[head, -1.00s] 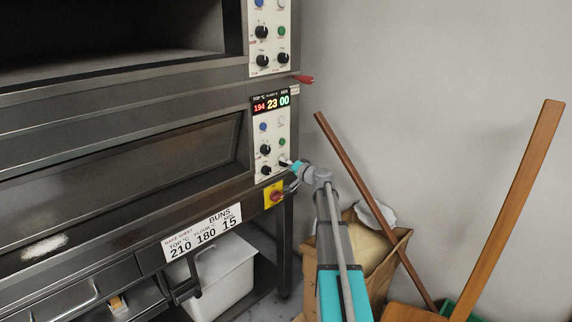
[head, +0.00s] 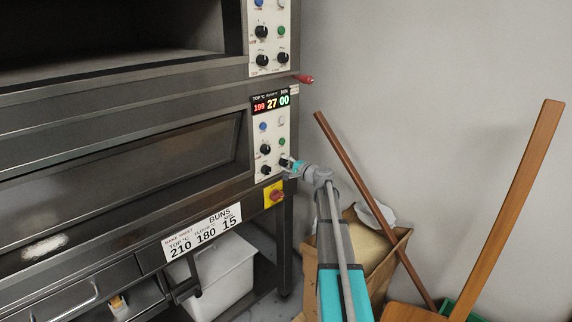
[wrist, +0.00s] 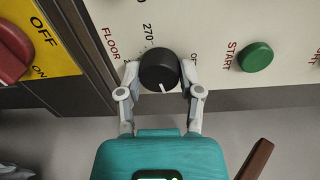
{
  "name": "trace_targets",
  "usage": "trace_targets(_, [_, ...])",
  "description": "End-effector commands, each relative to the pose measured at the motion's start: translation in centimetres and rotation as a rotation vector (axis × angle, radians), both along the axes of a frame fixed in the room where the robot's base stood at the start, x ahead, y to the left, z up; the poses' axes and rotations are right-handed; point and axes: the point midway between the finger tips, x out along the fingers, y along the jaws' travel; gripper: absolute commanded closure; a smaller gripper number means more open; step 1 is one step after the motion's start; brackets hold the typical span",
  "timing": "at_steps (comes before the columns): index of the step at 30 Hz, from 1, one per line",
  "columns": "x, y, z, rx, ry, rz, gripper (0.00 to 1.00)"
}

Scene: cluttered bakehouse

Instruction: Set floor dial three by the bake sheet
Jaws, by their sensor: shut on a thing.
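The oven's control panel (head: 272,140) has a lit display (head: 271,103) reading 199 in red, 27 in yellow and 00 in green. My gripper (head: 287,163) is at the panel's lower right black knob. In the wrist view my gripper (wrist: 160,88) is shut on the black floor dial (wrist: 158,68), one finger on each side. The bake sheet (head: 203,232) reads BUNS, top 210, floor 180, 15.
A green START button (wrist: 255,56) sits right of the dial in the wrist view. A red switch (head: 274,195) on a yellow plate is below the panel. A red handle (head: 304,79) sticks out above. A sack in a box (head: 376,240) and wooden poles (head: 520,200) stand right.

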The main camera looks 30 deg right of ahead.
Motion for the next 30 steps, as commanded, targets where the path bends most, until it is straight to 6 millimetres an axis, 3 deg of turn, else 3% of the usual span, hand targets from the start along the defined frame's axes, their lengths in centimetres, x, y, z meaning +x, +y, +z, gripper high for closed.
trace_targets(10, [0.16, -0.12, 0.05, 0.005, -0.001, -0.002, 1.00])
trace_targets(11, [0.16, -0.12, 0.05, 0.005, -0.001, -0.002, 0.50])
trace_targets(16, [0.12, -0.09, 0.05, 0.004, 0.000, -0.002, 0.19])
trace_targets(30, [0.04, -0.01, 0.02, -0.002, -0.001, 0.000, 0.17])
